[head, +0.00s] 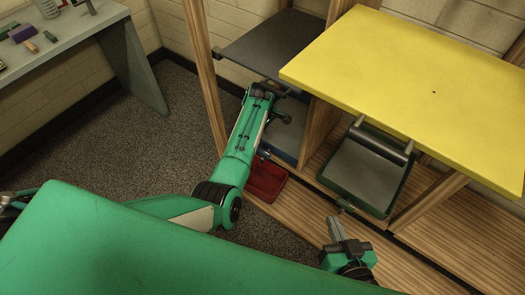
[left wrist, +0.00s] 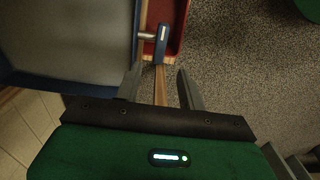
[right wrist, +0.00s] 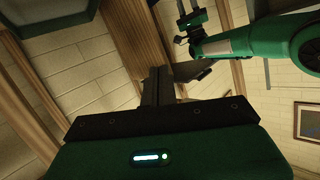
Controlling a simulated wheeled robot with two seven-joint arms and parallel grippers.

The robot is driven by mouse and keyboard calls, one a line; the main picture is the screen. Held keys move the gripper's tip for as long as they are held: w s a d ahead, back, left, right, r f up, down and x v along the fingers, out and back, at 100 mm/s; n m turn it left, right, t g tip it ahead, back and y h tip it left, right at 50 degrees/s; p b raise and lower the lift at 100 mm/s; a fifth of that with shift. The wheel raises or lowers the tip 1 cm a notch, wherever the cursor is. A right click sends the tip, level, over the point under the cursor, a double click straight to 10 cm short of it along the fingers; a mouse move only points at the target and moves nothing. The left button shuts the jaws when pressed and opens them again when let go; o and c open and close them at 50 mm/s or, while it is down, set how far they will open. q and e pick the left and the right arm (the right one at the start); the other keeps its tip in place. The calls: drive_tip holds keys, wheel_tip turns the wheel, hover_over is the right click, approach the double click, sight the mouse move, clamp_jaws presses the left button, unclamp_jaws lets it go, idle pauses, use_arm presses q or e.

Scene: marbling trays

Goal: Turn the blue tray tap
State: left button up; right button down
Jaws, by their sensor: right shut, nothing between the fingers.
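The blue tray (head: 283,141) sits on a low shelf of the wooden rack, partly hidden by my left arm in the head view. In the left wrist view the blue tray (left wrist: 68,82) fills the upper left. Its tap, with a blue handle (left wrist: 161,43) on a pale metal stem, sticks out from its edge over a red tray. My left gripper (left wrist: 160,70) is open, and the handle lies just beyond its fingertips, roughly in line with the gap. No contact is visible. My right gripper (head: 335,226) is shut and empty, low in front of the rack; it also shows in the right wrist view (right wrist: 158,72).
The red tray (head: 266,181) stands low beside the blue one. A dark green tray (head: 364,171) is to the right, below a yellow board (head: 430,70). A grey board (head: 265,42) is above the blue tray. Wooden posts flank it. Carpet is free at left.

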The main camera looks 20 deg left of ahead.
use_arm(q)
drive_tip(key=b, duration=0.2)
hover_over(262, 150)
wheel_tip(262, 150, down, 5)
drive_tip(key=shift+f, duration=0.15)
wheel_tip(262, 150, down, 4)
drive_tip(key=shift+f+b, duration=0.15)
drive_tip(key=shift+b, duration=0.7)
drive_tip(key=shift+f, duration=0.25)
use_arm(e)
drive_tip(key=w+d+r+t, duration=0.2)
drive_tip(key=r+t, duration=0.3)
drive_tip(key=r, duration=0.3)
drive_tip(key=w+d+r+t+y, duration=0.1)
drive_tip(key=w+d+r+t, duration=0.1)
drive_tip(key=r+t, duration=0.4)
wheel_tip(262, 150, up, 3)
drive_tip(key=shift+d+m, duration=0.25)
drive_tip(key=shift+m, duration=0.05)
use_arm(q)
drive_tip(key=shift+c, duration=0.2)
clamp_jaws()
